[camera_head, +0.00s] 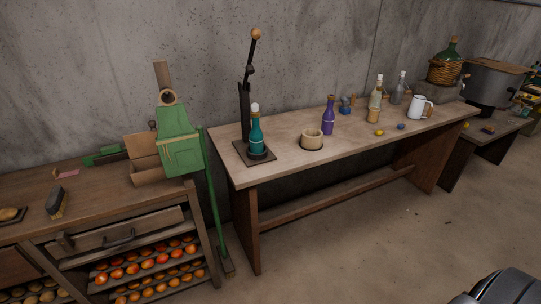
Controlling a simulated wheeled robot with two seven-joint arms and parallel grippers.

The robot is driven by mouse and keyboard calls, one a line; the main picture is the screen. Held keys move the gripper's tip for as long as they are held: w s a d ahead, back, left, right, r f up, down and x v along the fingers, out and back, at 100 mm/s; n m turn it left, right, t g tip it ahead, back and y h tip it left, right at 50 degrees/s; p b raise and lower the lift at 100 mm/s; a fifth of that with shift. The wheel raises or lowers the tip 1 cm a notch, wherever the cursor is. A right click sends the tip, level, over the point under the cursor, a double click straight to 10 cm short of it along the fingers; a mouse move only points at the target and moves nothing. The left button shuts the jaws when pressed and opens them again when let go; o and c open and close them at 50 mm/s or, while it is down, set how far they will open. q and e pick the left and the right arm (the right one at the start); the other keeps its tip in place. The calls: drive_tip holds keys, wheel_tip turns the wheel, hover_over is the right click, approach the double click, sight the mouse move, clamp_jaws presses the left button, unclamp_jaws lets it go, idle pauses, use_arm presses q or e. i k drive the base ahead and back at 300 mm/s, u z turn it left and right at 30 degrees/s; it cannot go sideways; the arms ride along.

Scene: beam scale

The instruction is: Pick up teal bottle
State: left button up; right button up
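The teal bottle (257,134) stands upright near the left end of the long wooden table (290,164). It has a pale round stopper and sits on the dark square base of a black lever device (246,98) with a wooden knob. Neither of my grippers can be seen in the head view.
A wooden cup (312,139) and a purple bottle (328,117) stand to the right of the teal bottle. A white jug (417,107) and clear bottles are farther right. A green broom (212,205) leans between the table and the left workbench (95,194). Open floor lies in front.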

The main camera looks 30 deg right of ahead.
sight(256, 136)
drive_tip(key=z, duration=0.15)
drive_tip(key=k, duration=0.15)
drive_tip(key=u, duration=0.95)
drive_tip(key=i, duration=1.6)
drive_tip(key=z, duration=0.7)
